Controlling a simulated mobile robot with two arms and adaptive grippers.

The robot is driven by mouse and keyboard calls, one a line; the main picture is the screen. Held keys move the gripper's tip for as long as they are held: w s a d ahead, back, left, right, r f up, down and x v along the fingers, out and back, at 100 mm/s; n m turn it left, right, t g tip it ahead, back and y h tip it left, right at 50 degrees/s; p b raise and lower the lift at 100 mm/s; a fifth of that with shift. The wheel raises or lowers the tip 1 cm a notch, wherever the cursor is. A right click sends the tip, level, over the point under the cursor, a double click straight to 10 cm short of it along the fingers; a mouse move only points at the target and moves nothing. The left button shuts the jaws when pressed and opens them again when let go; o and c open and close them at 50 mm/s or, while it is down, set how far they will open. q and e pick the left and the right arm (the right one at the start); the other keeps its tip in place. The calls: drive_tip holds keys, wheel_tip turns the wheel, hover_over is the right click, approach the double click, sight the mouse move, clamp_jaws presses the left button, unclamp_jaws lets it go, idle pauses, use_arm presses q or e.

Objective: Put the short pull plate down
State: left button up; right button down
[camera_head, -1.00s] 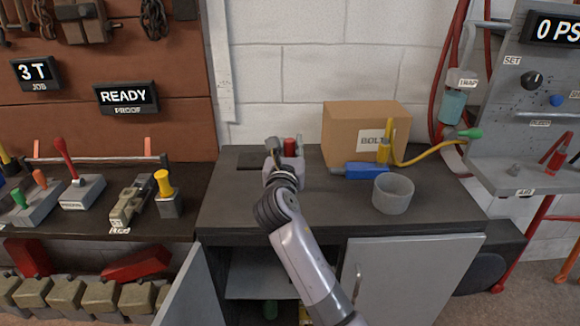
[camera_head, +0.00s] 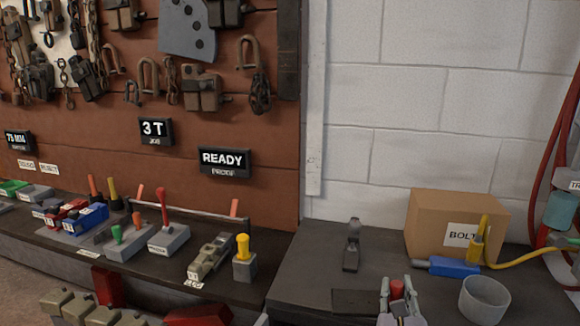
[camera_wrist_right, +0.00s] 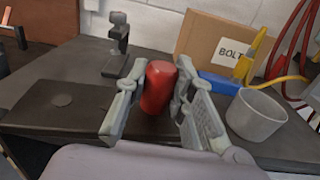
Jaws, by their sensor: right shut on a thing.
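The short pull plate appears as a dark flat plate (camera_head: 352,303) with a red cylindrical grip (camera_head: 397,289), low in the head view. My right gripper (camera_head: 399,298) has its fingers on both sides of the red grip and is shut on it. In the right wrist view the red grip (camera_wrist_right: 158,88) stands between the fingertips, and the dark plate (camera_wrist_right: 45,122) with a round mark reaches out to the left. The join between grip and plate is hidden. I cannot tell whether the plate touches the bench. My left gripper is not in view.
A small grey upright clamp (camera_head: 352,248) stands on the bench top behind the plate. To the right are a cardboard box (camera_head: 430,222), a blue tool (camera_head: 447,266) with a yellow hose and a grey cup (camera_head: 484,300). Bare bench (camera_head: 310,262) lies left of the clamp.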

drive_tip(key=s+a+f+n+y, duration=0.1)
drive_tip(key=s+f+y, duration=0.1)
drive_tip(key=s, duration=0.8)
drive_tip(key=s+a+f+n+y, duration=0.1)
drive_tip(key=s+f, duration=0.3)
drive_tip(key=s, duration=0.5)
drive_tip(key=shift+s+a+n+t+y, duration=0.3)
drive_tip(key=shift+s+a+n+y, duration=0.1)
drive_tip(key=shift+a+y, duration=0.25)
drive_tip(key=shift+d, duration=0.1)
